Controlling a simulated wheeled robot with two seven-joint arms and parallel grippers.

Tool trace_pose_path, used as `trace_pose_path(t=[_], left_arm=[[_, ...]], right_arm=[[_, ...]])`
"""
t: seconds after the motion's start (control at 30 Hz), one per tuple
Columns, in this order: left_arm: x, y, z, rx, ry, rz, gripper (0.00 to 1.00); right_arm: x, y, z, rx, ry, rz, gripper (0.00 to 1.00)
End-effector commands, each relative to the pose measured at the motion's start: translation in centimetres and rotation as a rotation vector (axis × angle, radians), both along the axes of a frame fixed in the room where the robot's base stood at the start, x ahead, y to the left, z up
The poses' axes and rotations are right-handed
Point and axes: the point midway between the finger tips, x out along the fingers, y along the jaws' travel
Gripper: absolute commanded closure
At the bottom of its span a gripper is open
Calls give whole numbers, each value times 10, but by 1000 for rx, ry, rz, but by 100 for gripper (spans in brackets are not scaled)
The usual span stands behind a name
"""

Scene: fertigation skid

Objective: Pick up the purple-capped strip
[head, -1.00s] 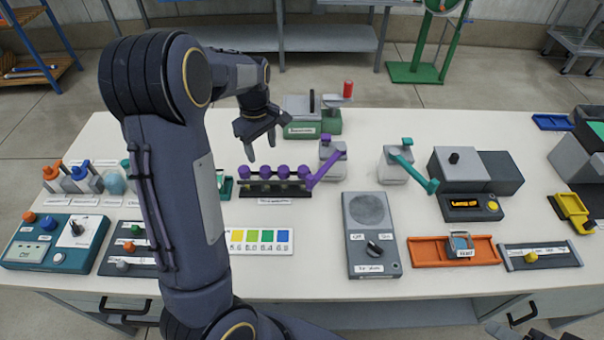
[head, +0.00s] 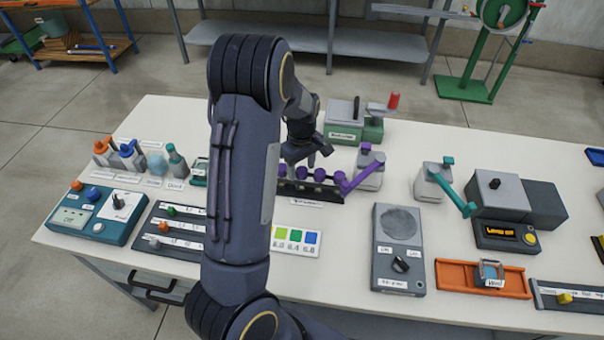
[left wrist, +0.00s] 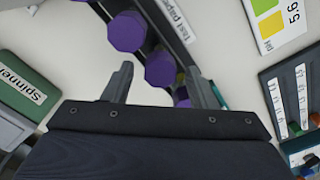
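The purple-capped strip (head: 319,175) is a row of several purple knob-like caps in a dark rack (head: 312,194) on the white table. In the left wrist view purple caps (left wrist: 126,32) show beyond and between my fingers. My left gripper (head: 305,161) is over the left part of the row, pointing down and partly hiding it. Its fingers (left wrist: 160,75) are spread, with a cap showing between the tips; I see no grip on it. Whether the fingers touch the caps I cannot tell. My right gripper is out of view.
A purple-armed grey device (head: 371,172) stands right beside the rack, and a green box labelled spinner (head: 350,122) stands behind. A colour chart (head: 297,240) lies in front. Small bottles (head: 130,155) stand to the left. Bare table lies behind the bottles.

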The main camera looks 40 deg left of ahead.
Motion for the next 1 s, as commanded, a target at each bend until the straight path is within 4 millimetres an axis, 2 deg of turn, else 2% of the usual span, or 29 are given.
trace_pose_path(t=[0.03, 0.3, 0.33, 0.57, 0.67, 1.0], left_arm=[[0, 0, 0, 0, 0, 0, 55], [0, 0, 0, 0, 0, 0, 90], [0, 0, 0, 0, 0, 0, 92], [0, 0, 2, 0, -1, 0, 92], [1, 0, 12, 0, -3, 0, 92], [1, 0, 77, -1, -5, -1, 92]], right_arm=[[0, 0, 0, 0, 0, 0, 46], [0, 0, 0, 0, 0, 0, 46], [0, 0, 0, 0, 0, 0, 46], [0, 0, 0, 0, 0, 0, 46], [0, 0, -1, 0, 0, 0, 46], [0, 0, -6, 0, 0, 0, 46]])
